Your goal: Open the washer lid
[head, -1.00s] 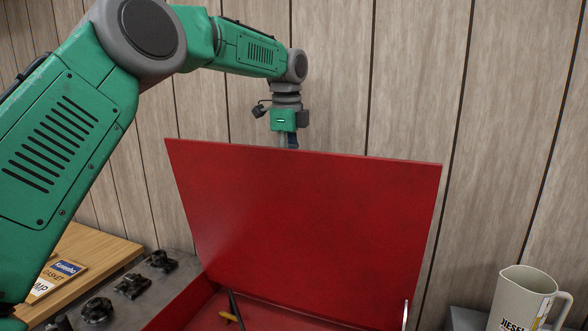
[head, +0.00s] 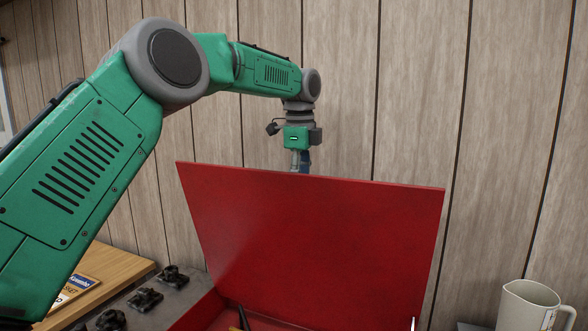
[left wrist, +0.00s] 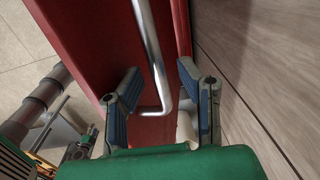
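The washer lid (head: 315,255) is a flat red panel standing raised and tilted back from the red washer tub, whose inside (head: 255,318) shows at the bottom of the head view. In that view my left gripper (head: 300,163) points down behind the lid's top edge, which hides its fingertips. In the left wrist view my left gripper (left wrist: 159,72) has its two fingers spread apart. A bent metal rod (left wrist: 154,55) runs through the gap between them in the picture; I cannot tell whether they touch it. Red panel (left wrist: 90,40) fills the area left of the rod. My right gripper is out of view.
A wood-panelled wall (head: 420,90) stands close behind the lid. A light mug (head: 528,307) is at the lower right. Black knobs (head: 145,299) sit on a grey surface at the left, beside a wooden top (head: 112,262) with a small printed box.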

